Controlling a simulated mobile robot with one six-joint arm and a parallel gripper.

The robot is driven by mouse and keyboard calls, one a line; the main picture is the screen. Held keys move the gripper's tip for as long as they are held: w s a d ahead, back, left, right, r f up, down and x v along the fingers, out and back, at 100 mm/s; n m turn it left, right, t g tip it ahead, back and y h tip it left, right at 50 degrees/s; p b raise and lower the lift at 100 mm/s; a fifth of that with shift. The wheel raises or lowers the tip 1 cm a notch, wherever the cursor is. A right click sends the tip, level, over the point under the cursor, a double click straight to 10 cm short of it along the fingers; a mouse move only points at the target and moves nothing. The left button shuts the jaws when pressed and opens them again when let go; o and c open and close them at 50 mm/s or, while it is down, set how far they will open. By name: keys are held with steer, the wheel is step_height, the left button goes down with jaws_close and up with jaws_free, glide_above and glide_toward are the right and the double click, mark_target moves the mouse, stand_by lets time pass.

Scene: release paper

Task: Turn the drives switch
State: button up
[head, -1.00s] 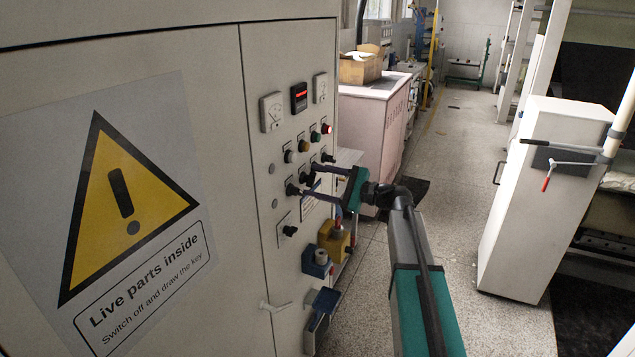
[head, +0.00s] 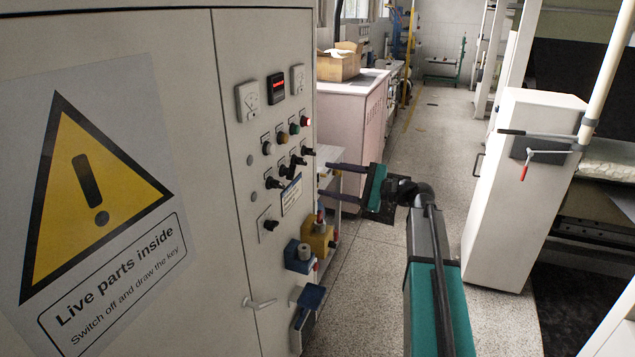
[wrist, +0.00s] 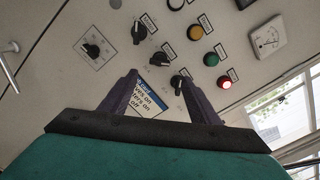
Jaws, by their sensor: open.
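The control panel on the grey cabinet carries several black rotary switches. In the head view a lower row of them includes a left knob (head: 273,183) and a right knob (head: 308,151), and a single knob (head: 270,225) sits below. The wrist view shows a row knob (wrist: 138,32), a middle knob (wrist: 155,60), a knob near the right finger (wrist: 178,82) and the lone knob (wrist: 92,50). Their small labels are too blurred to tell which is the drives switch. My gripper (head: 328,180) is open and empty, to the right of the panel, apart from the knobs.
Coloured lamps, one lit red (wrist: 225,82), and meters (head: 249,101) sit above the knobs. A blue box (head: 299,258) and a yellow box (head: 319,236) stick out below them. A white cabinet (head: 510,190) stands right; the floor between is clear.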

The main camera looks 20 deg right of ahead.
steer(key=v, duration=0.3)
stand_by(0.5)
steer(key=s+a+f+n+g+h, duration=0.1)
steer(key=s+a+f+g, duration=0.2)
steer(key=f, duration=0.8)
steer(key=s+a+f+n+g+h, duration=0.15)
steer(key=a+f, duration=0.35)
steer(key=f, duration=0.6)
steer(key=s+a+f+n+g+h, duration=0.1)
steer(key=s+a+f+g+h, duration=0.2)
steer(key=f, duration=0.8)
steer(key=s+a+f+n+g+h, duration=0.1)
steer(key=s+a+f+n+g, duration=0.1)
steer(key=s+f, duration=0.6)
steer(key=s+a+f+n+g+h, duration=0.1)
steer(key=s+a+f+n, duration=0.15)
steer(key=s+f, duration=0.5)
steer(key=s+d+f+n+g+h, duration=0.1)
steer(key=s+f+n+g+h, duration=0.2)
steer(key=s+f, duration=0.5)
steer(key=s+d+f+n+g+h, duration=0.2)
steer(key=s+f, duration=0.6)
steer(key=s, duration=0.8)
steer(key=n+g+h, duration=0.1)
steer(key=n+h, duration=0.1)
steer(key=n, duration=0.1)
steer(key=shift+s+d+n, duration=0.2)
steer(key=shift+d+n, duration=0.1)
steer(key=shift+d, duration=0.05)
